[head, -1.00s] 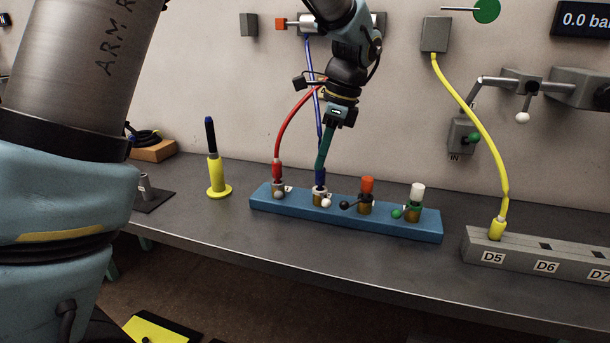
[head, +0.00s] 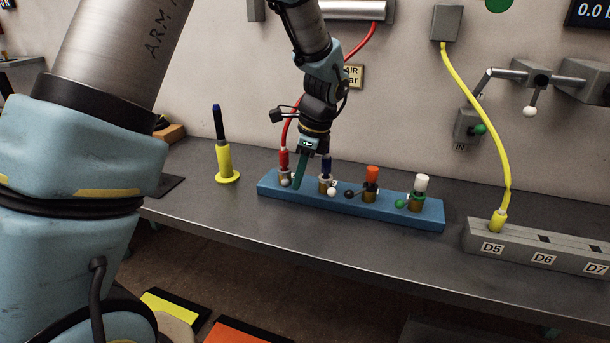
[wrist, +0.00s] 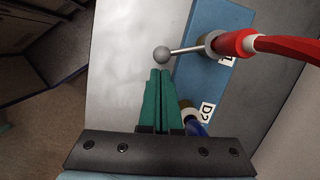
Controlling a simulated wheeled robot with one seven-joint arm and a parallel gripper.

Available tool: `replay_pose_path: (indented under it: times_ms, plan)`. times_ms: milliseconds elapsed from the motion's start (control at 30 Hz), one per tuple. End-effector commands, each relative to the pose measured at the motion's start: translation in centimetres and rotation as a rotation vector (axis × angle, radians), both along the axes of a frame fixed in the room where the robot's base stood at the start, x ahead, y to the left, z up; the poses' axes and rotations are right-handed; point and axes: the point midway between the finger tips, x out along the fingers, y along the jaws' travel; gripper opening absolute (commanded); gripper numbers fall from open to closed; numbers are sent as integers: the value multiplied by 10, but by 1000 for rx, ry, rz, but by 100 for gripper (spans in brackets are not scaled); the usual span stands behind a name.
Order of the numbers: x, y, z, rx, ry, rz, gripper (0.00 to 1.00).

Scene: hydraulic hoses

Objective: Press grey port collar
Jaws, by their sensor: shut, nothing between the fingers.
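The grey port collar (wrist: 210,44) is at the base of the red hose plug (wrist: 236,42) on the blue block (wrist: 217,82). A lever with a grey ball (wrist: 161,55) sticks out from it; the ball also shows in the head view (head: 285,183). My gripper (wrist: 160,72) has its green fingers shut and empty, tips just short of the ball in the wrist view. I cannot tell whether they touch it. In the head view my gripper (head: 299,186) points down at the block's front, between the red plug (head: 284,160) and the blue plug (head: 326,166).
The blue plug's port with a white ball (head: 331,191) is close to the right of my fingers. A yellow stand (head: 225,165) is at left. The bench front is clear.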

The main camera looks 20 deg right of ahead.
Motion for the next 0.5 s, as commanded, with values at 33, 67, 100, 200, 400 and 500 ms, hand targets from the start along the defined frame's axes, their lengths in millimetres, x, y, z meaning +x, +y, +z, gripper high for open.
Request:
replay_pose_path:
  times_ms: [33,67,100,200,400,500]
  plan:
    - [0,0,0,0,0,0,0]
    - [0,0,0,0,0,0,0]
    - [0,0,0,0,0,0,0]
    - [0,0,0,0,0,0,0]
    - [0,2,1,0,0,-19,0]
    - [1,4,1,-1,-1,-46,0]
